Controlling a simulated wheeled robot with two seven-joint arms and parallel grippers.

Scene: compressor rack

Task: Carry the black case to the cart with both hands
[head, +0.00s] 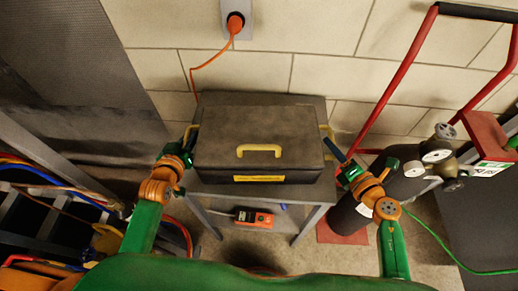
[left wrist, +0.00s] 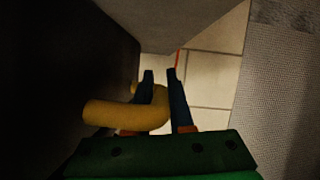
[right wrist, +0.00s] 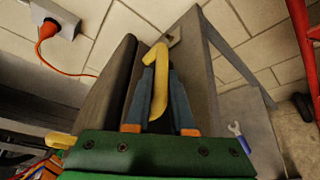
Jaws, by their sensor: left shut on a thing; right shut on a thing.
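The black case (head: 258,140) is closed, with a yellow front handle and a yellow label. It is over the top of a grey stand (head: 300,194); I cannot tell whether it touches. My left gripper (head: 190,138) is shut on the yellow side handle at the case's left; in the left wrist view that handle (left wrist: 125,113) passes between the fingers. My right gripper (head: 334,150) is shut on the right side handle, which shows upright between the fingers in the right wrist view (right wrist: 158,85). I cannot tell for sure which thing is the cart.
An orange meter (head: 254,217) lies on the stand's lower shelf, with a blue wrench (right wrist: 238,135) beside it. At right are a red hand truck (head: 385,98) and a dark cylinder with gauges (head: 437,154). Cables (head: 60,176) run at left. An orange plug (head: 235,23) is in the wall.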

